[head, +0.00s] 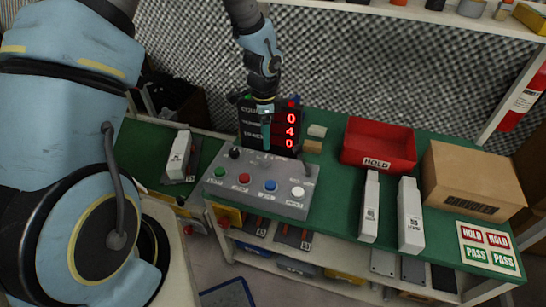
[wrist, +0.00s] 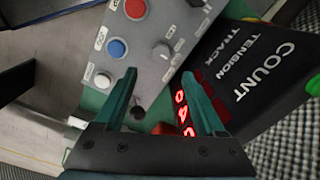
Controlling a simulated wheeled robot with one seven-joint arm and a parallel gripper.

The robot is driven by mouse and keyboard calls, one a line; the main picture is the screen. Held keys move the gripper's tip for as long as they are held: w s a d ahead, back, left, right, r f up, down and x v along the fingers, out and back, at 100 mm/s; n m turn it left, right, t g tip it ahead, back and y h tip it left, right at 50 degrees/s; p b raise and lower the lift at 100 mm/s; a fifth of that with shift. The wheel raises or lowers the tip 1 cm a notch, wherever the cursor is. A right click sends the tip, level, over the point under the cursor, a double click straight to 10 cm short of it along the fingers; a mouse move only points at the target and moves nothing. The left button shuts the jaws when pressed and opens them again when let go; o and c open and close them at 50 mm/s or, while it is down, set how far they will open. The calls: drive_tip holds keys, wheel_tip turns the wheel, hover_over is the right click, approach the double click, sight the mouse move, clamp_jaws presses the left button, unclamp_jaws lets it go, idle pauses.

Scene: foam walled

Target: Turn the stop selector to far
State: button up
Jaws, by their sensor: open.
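The grey control box (head: 258,190) sits on the green bench with green, red, blue and white buttons along its front. In the wrist view its face (wrist: 150,28) shows a grey round knob (wrist: 162,50) with small labels I cannot read. A black knob (head: 235,153) stands at the box's back left and is cut off at the top of the wrist view (wrist: 195,2). I cannot tell for sure which knob is the stop selector. My gripper (head: 266,146) points down over the back of the box. In the wrist view its fingers (wrist: 160,73) are apart and empty, near the grey knob.
A black display (head: 255,126) with red digits stands close behind the box, beside my gripper. Another white piece (head: 179,155) is left.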

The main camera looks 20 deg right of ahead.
sight(265, 158)
wheel_tip(265, 158, down, 10)
drive_tip(key=shift+w+r+p, duration=0.1)
drive_tip(key=shift+w+p, duration=0.05)
drive_tip(key=shift+p, duration=0.95)
clamp_jaws()
